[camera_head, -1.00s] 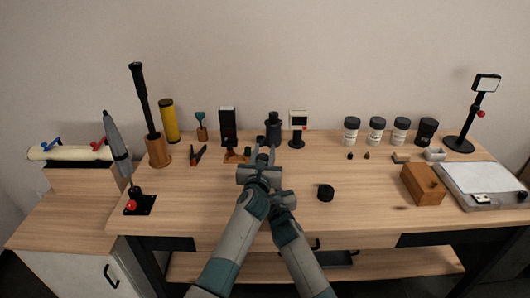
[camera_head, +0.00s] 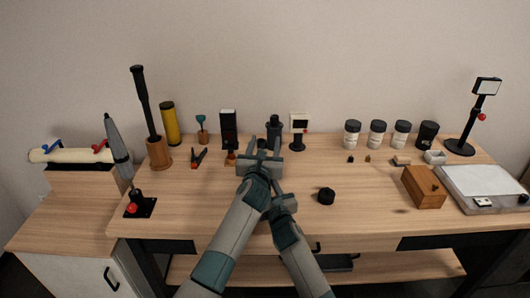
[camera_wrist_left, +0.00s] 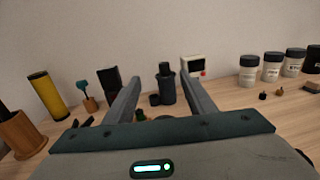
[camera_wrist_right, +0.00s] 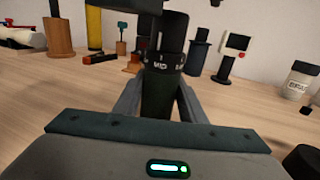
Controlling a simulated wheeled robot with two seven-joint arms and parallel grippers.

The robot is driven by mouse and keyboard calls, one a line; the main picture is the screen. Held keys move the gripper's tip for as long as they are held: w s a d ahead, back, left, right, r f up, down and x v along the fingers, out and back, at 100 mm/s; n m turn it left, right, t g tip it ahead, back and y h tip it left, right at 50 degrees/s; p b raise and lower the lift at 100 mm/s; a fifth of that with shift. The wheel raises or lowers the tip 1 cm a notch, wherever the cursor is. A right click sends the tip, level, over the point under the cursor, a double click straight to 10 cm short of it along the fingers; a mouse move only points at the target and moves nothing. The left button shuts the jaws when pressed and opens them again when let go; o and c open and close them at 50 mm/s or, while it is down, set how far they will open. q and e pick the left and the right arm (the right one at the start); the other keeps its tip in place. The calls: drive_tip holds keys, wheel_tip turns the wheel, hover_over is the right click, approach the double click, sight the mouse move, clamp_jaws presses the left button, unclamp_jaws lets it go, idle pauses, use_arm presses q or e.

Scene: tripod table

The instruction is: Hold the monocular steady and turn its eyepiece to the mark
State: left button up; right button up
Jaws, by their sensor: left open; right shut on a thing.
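The monocular (camera_wrist_right: 160,88) stands roughly upright in the right wrist view, with a dark green body and a black upper part. A ring with white lettering, including "MID", circles it. The monocular cannot be made out in the head view. I cannot tell which way the eyepiece mark sits.
A black cylinder (camera_head: 274,127) and a small screen on a stand (camera_head: 299,125) are at the back. A black round piece (camera_head: 326,196) lies right of my arms. Several jars, a wooden box (camera_head: 423,187) and a white-topped tray (camera_head: 484,181) are at the right. The front centre-right tabletop is clear.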

use_arm(q)
drive_tip(key=shift+r, duration=2.8)
